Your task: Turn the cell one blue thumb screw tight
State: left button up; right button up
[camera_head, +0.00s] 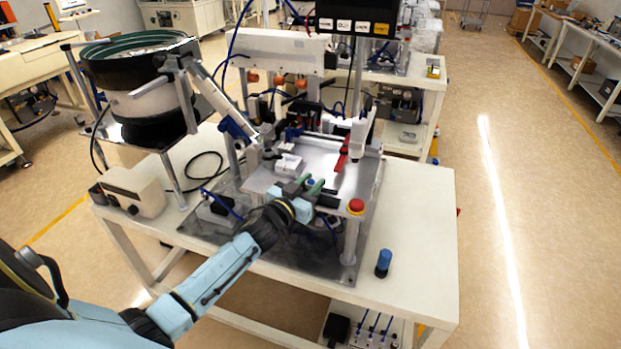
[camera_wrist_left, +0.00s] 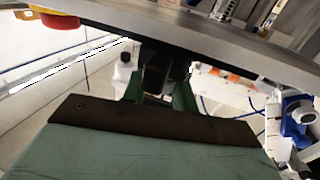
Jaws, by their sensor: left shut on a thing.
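My left gripper (camera_head: 309,187) reaches in from the lower left to the front edge of the metal plate (camera_head: 262,182) of the cell. Its green fingers are shut on a small blue thumb screw (camera_head: 311,182), of which only a bit shows between them. In the left wrist view the gripper (camera_wrist_left: 160,95) has its fingers on both sides of a dark part under the plate edge (camera_wrist_left: 225,45). The screw's thread and how deep it sits are hidden. My right gripper is not in view.
A blue and black cylinder (camera_head: 383,263) stands on the white table (camera_head: 420,230), whose right side is otherwise clear. A bowl feeder (camera_head: 140,75) and a beige box (camera_head: 131,192) are at left. A red lever (camera_head: 342,155) rises behind.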

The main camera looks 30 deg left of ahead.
pick_arm(q)
jog(key=shift+a+m+g+h, duration=0.1)
jog(key=shift+m+g+h, duration=0.15)
jog(key=shift+m+h, duration=0.85)
jog(key=shift+m+g+h, duration=0.25)
jog(key=shift+m+h, duration=0.35)
jog(key=shift+h, duration=0.9)
jog(key=o, duration=1)
jog(key=v, duration=1.3)
jog(key=shift+s, duration=0.2)
